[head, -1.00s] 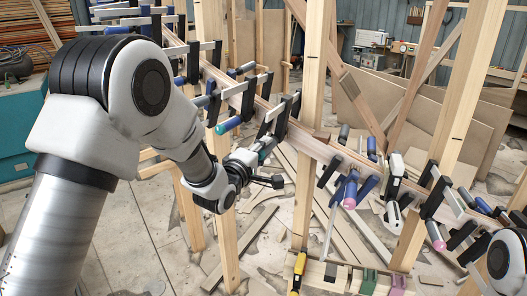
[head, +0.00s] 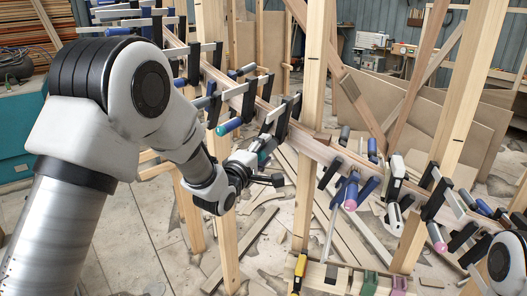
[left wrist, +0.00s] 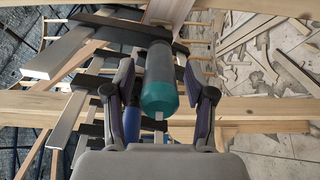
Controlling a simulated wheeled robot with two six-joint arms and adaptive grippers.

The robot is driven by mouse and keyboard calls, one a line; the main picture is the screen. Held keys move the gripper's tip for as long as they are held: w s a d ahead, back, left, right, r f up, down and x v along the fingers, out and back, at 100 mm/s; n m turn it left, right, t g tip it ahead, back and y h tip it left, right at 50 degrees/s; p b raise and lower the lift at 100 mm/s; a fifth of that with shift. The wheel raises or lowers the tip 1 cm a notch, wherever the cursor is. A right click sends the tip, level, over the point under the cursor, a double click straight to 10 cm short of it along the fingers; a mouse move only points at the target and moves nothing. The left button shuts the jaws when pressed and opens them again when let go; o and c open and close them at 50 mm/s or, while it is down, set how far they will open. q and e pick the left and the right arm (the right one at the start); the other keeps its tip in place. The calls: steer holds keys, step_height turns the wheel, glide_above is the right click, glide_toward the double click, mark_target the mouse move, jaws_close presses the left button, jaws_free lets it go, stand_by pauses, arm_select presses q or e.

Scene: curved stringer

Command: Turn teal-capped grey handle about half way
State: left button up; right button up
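The teal-capped grey handle (left wrist: 160,78) belongs to a bar clamp on the curved wooden stringer (head: 322,150). Its teal end (head: 264,156) shows beside my left gripper in the head view. In the left wrist view my left gripper (left wrist: 159,90) has one finger on each side of the handle, with the teal end towards the palm. The fingers are spread, and a gap shows between the handle and the right-hand finger. Contact with the left-hand finger is hard to judge. My right gripper is outside both views; only part of my right arm shows at the lower right.
Several other clamps line the stringer; a blue handle (left wrist: 132,122) lies close to the left finger. Upright wooden posts (head: 310,110) stand near my left gripper. Loose boards (head: 250,235) lie on the floor. A rack with a yellow-handled tool (head: 299,268) stands at the front.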

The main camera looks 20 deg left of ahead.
arm_select(q)
steer(key=s+a, duration=0.2)
steer(key=s, duration=1)
steer(key=shift+s+a, duration=0.25)
steer(key=shift+s, duration=0.95)
